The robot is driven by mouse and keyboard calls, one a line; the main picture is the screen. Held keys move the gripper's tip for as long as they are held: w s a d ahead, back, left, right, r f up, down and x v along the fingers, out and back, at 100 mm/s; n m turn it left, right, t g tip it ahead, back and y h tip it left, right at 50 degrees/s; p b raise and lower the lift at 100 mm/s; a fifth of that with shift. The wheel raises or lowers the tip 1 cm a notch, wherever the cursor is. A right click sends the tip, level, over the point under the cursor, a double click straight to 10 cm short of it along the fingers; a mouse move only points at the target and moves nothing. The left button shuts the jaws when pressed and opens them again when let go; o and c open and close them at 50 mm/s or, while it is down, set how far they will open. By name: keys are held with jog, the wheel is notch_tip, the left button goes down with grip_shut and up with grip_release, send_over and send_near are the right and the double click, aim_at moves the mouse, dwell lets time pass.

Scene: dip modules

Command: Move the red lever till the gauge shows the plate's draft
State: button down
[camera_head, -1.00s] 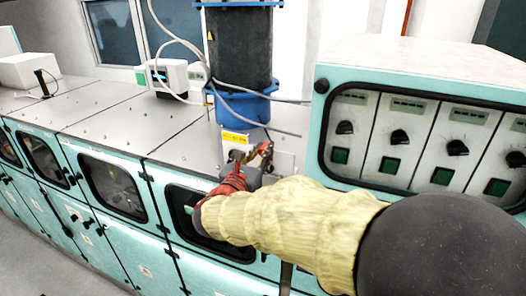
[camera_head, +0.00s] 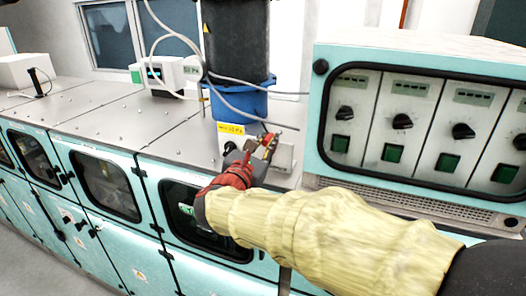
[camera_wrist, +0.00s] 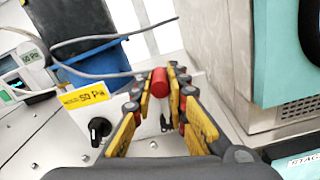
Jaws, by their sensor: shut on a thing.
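The red lever (camera_wrist: 159,82) shows as a red cylindrical grip between my gripper's fingertips in the wrist view. My gripper (camera_wrist: 162,84) is shut on it, with yellow and dark fingers on either side. In the head view my gripper (camera_head: 266,147) is at the grey block beside the blue column base, and the lever is hard to make out. The yellow plate (camera_wrist: 85,97) reads 50 Pa; it also shows in the head view (camera_head: 231,128). The gauge (camera_wrist: 22,70) is a white box whose small display seems to read 50 Pa.
A black knob (camera_wrist: 98,131) sits below the plate, left of my fingers. The dark column with its blue base (camera_head: 240,98) and a grey hose stand close behind. A teal control cabinet (camera_head: 421,52) stands close on the right.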

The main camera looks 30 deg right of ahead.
jog(key=shift+s+d, duration=0.1)
dwell(0.3)
jog(key=c, duration=1.7)
grip_release()
jog(key=shift+v, duration=6.05)
jog(key=shift+c, duration=0.7)
